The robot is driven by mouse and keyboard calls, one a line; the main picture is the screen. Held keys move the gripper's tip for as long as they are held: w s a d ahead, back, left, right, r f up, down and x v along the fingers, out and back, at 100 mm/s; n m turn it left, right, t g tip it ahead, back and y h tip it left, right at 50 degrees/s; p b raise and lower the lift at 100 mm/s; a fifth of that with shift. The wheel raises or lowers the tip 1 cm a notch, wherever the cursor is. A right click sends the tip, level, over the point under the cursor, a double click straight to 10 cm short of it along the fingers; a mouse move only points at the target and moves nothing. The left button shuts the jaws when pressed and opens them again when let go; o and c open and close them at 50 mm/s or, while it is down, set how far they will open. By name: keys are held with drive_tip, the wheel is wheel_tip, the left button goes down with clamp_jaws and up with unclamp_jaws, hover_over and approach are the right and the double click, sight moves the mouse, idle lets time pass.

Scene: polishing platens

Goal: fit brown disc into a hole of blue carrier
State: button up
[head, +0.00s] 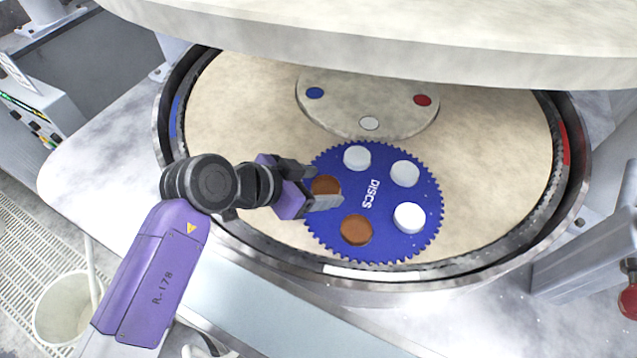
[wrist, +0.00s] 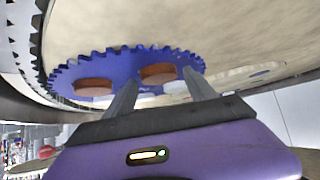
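The blue toothed carrier (head: 383,190), printed "DISCS", lies flat on the beige platen. One brown disc (head: 326,185) is at its left side and another brown disc (head: 356,229) at its lower left. Both also show in the wrist view, the first (wrist: 158,72) between and just past my fingertips, the second (wrist: 93,87) to the left. My gripper (head: 327,187) is open over the carrier's left edge, its fingers on either side of the first brown disc. I cannot tell whether they touch it, nor how deep either brown disc sits.
Pale discs, one white (head: 409,217) and two greyer (head: 357,157) (head: 405,173), are on the carrier's other positions. A round centre plate (head: 368,105) with blue, red and white spots is behind. A dark toothed ring (head: 560,190) surrounds the platen. A large upper plate (head: 400,40) overhangs the back.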

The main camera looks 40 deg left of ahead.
drive_tip(key=shift+s+f, duration=0.1)
drive_tip(key=b+v, duration=0.2)
drive_tip(key=v, duration=0.5)
drive_tip(key=shift+s+r, duration=0.15)
drive_tip(key=shift+r, duration=0.25)
